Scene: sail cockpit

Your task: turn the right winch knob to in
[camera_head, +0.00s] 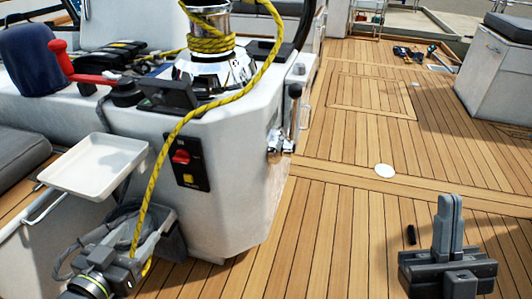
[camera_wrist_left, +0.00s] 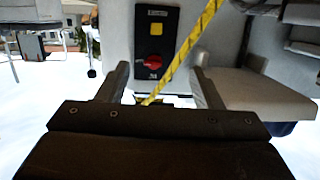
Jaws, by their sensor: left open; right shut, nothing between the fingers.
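The red winch knob (camera_head: 181,157) is on a black panel (camera_head: 203,172) on the front of the white console. A small pale label is above it and a yellow square button (camera_head: 188,178) below. In the left wrist view the panel is upside down and the red knob (camera_wrist_left: 152,59) shows between my fingers, apart from them. Which way the knob points is too small to tell. My left gripper (camera_head: 152,235) is open and empty, low in front of the console; it also shows in the left wrist view (camera_wrist_left: 160,78). My right gripper (camera_head: 449,215) is shut and empty over the deck, away from the panel.
A yellow rope (camera_head: 165,140) runs from the chrome winch (camera_head: 210,65) down beside the panel and past my left gripper. A white tray (camera_head: 95,165) sticks out left of the panel. A metal handle (camera_head: 290,115) stands at the console's right corner. The deck beyond is mostly clear.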

